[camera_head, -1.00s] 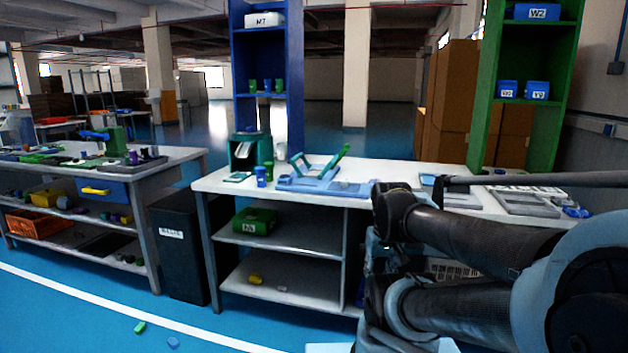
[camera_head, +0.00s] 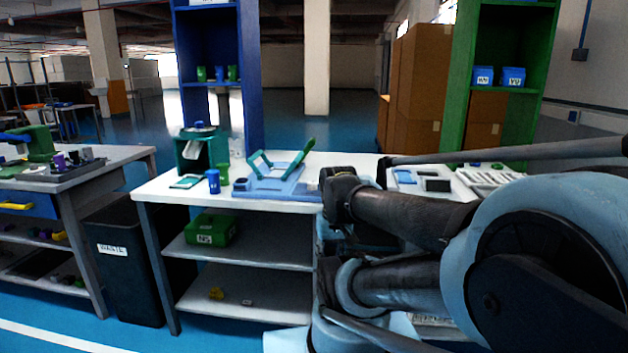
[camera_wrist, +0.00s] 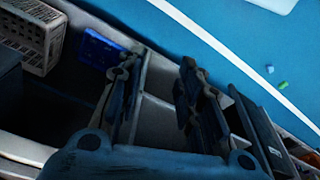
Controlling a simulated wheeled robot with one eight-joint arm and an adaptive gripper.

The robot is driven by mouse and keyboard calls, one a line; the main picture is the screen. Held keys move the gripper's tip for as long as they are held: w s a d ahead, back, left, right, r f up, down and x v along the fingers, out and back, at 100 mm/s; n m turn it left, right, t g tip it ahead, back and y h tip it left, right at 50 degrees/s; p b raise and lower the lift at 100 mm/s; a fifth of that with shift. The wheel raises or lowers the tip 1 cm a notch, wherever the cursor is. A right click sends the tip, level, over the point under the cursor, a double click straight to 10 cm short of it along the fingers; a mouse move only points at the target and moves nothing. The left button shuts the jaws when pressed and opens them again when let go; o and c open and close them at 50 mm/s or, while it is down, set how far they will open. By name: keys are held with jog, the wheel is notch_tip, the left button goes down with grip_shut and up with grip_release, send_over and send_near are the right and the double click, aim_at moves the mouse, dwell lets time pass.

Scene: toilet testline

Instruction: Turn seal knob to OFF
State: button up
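No seal knob or OFF mark can be made out in either view. A dark green machine (camera_head: 193,152) with a round blue-topped part stands at the left end of the white workbench (camera_head: 160,190). A light blue fixture (camera_head: 262,187) with a raised green handle (camera_head: 301,157) lies to its right. I cannot tell which of them carries the knob. My gripper (camera_wrist: 158,88) shows in the wrist view with its two dark fingers apart and nothing between them. In the head view my folded arm covers the right part of the bench, and the gripper cannot be made out.
A blue cup (camera_head: 213,181) and a green cup (camera_head: 224,175) stand before the machine. A black waste bin (camera_head: 125,260) stands left of the bench. Blue (camera_head: 250,80) and green (camera_head: 459,90) shelf units rise behind. Open blue floor (camera_head: 65,318) lies at front left.

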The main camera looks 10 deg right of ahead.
jog(key=shift+w+d, duration=0.3)
jog(key=shift+o, duration=0.6)
jog(key=shift+o, duration=1.4)
jog(key=shift+s+r, duration=0.25)
notch_tip(320, 180, up, 26)
jog(key=m+g, duration=0.2)
jog(key=m, duration=1.3)
send_over(312, 182)
jog(key=f, duration=1.6)
jog(key=shift+s+f, duration=0.2)
jog(key=shift+f, duration=0.1)
jog(key=c, duration=1.1)
